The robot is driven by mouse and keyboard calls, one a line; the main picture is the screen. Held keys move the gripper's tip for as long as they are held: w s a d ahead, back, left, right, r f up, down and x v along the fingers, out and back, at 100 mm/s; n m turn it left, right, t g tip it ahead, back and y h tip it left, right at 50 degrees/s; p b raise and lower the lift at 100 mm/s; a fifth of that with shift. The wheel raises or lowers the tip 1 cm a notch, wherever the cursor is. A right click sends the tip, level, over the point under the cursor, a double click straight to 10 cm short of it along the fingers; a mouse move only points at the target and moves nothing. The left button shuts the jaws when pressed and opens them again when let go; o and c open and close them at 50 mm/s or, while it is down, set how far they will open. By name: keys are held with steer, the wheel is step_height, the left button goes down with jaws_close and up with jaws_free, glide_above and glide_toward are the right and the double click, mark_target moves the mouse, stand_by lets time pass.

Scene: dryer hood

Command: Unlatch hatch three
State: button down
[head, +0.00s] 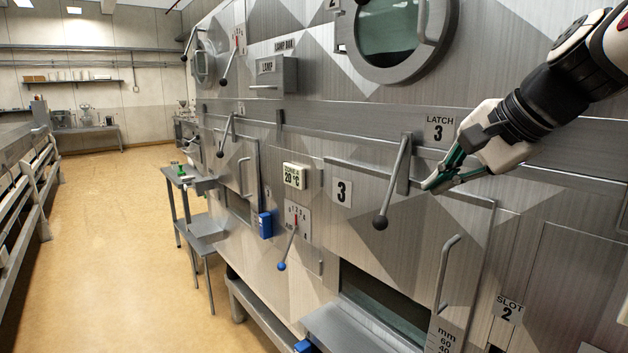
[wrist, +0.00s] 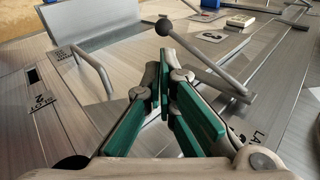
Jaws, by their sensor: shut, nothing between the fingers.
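Hatch 3 is a metal door (head: 410,215) in the dryer wall, marked by a "3" plate (head: 342,192). Its latch lever (head: 393,185) is a grey rod with a dark ball knob, under the "LATCH 3" label (head: 439,128). The rod slants down and slightly left from its pivot. In the wrist view the lever (wrist: 205,55) lies beyond the fingers, with its knob toward the upper left. My gripper (head: 430,185) is shut and empty, just right of the lever and apart from it. The hatch's bar handle (head: 446,272) stands at the door's lower right.
A "SLOT 2" label (head: 508,309) is right of the door. A blue-knobbed lever (head: 288,250) and a small display (head: 294,176) are left of it. A round window (head: 388,30) is above. A side table (head: 190,180) stands farther left; the floor (head: 120,230) beyond is clear.

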mark_target(391, 182)
steer(key=shift+w+d+r+m, duration=0.15)
steer(key=shift+w+r, duration=0.1)
steer(key=shift+w, duration=0.2)
steer(key=shift+w+d+r+m, duration=0.15)
steer(key=shift+w+r, duration=0.1)
steer(key=shift+w, duration=0.15)
steer(key=shift+w, duration=0.1)
steer(key=x, duration=1)
steer(key=shift+w+a+f+t+b, duration=0.1)
steer(key=shift+w+a+t+b, duration=0.15)
steer(key=shift+b, duration=0.45)
